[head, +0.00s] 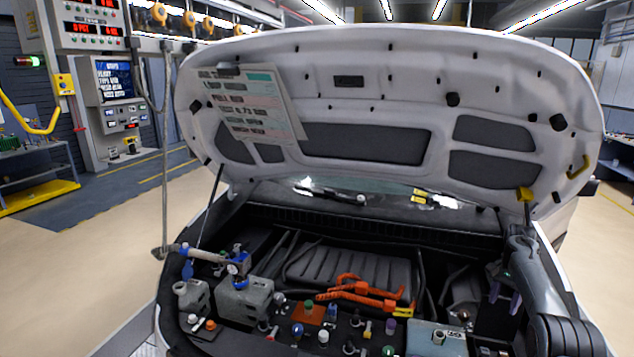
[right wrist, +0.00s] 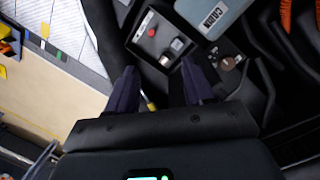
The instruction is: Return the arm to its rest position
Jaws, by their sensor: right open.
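My right arm (head: 545,285) comes in at the right side of the engine bay in the head view. My right gripper (head: 503,292) is open, with dark purple fingers, above the right part of the bay. In the right wrist view the two fingers of my right gripper (right wrist: 157,88) stand apart with nothing held between them. Beyond the fingers is a dark tray (right wrist: 157,45) with a red button and small caps. My left gripper does not show.
The raised white hood (head: 390,110) arches over the bay. Orange cables (head: 365,292), a grey tank (head: 245,298) and several coloured caps crowd the bay. A pale blue box (right wrist: 215,15) marked CABIN is near my right gripper.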

